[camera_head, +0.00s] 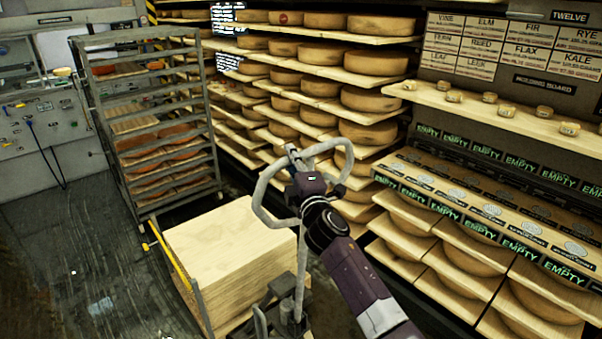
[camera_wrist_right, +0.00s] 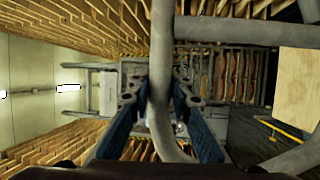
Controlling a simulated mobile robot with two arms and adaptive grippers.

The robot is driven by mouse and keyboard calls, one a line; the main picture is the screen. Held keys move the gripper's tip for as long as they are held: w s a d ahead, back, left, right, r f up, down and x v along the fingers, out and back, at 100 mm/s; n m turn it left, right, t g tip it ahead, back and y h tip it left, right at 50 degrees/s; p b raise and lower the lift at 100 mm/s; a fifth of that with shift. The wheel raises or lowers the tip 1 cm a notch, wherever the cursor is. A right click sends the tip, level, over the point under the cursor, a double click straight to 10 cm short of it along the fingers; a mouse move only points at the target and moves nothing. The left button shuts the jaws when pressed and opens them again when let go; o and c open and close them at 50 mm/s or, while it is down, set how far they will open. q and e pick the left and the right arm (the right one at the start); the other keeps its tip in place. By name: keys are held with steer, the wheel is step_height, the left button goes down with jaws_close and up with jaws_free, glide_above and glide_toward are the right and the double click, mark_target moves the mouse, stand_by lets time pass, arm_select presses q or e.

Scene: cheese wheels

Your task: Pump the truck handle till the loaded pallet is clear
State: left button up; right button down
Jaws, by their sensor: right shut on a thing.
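The truck handle (camera_head: 263,188) is a pale grey metal loop on a shaft, standing upright near the middle of the head view. My right gripper (camera_head: 297,160) is at the top of the loop, shut on it. In the right wrist view a bar of the handle (camera_wrist_right: 160,60) runs between the blue fingers of my right gripper (camera_wrist_right: 158,98). The load on the pallet is a square stack of pale boards (camera_head: 225,240), left of the handle. The pallet's underside and any gap to the floor are hidden. The truck's base (camera_head: 285,318) shows only partly. My left gripper is not in view.
A tall metal rack (camera_head: 150,120) with cheeses stands behind the stack. Shelves of cheese wheels (camera_head: 370,100) line the back and right. A yellow bar (camera_head: 170,254) stands at the stack's left side. Dark floor (camera_head: 80,250) is open on the left.

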steer(key=shift+w+a, duration=0.4)
steer(key=shift+w, duration=0.15)
steer(key=shift+f, duration=0.1)
steer(key=c, duration=1.8)
jaws_free()
steer(key=shift+o, duration=0.2)
steer(key=v, duration=1.2)
